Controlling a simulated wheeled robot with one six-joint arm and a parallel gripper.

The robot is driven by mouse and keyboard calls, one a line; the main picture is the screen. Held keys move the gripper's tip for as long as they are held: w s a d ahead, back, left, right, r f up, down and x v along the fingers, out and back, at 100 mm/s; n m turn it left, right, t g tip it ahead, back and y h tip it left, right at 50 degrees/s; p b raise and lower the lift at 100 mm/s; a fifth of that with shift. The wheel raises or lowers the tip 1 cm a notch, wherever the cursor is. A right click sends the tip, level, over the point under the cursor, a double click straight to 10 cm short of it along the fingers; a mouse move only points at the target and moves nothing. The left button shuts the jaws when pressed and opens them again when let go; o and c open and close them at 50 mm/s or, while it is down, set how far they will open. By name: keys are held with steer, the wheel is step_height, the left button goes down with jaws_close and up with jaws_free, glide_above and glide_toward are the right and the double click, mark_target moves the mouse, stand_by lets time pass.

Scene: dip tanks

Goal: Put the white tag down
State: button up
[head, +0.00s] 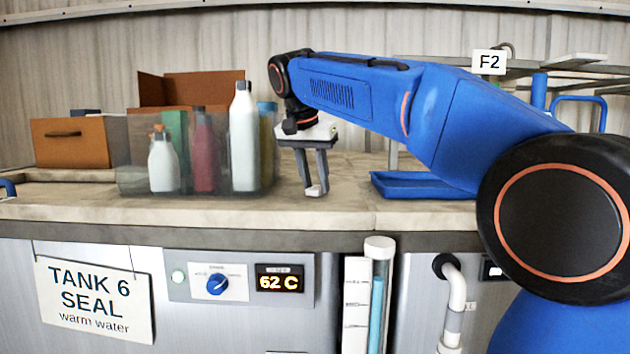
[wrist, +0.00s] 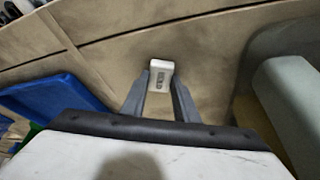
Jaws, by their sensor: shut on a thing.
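My gripper (head: 315,188) points down over the stone-coloured counter, between the clear bin and the blue tray. It is shut on the white tag. In the wrist view the white tag (wrist: 161,74) sits between the two fingertips, a small pale piece with a dark marking on its face. In the head view the tag (head: 314,191) is small and mostly hidden by the fingers. The fingertips are close to the counter top; I cannot tell whether the tag touches it.
A clear bin (head: 140,183) with several bottles stands left of my gripper. A blue tray (head: 420,187) lies to the right; it also shows in the wrist view (wrist: 62,92). A brown drawer box (head: 70,143) stands far left. The counter (head: 330,212) in front is clear.

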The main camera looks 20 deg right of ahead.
steer(key=o, duration=1.1)
steer(key=shift+f, duration=0.1)
steer(key=v, duration=1.2)
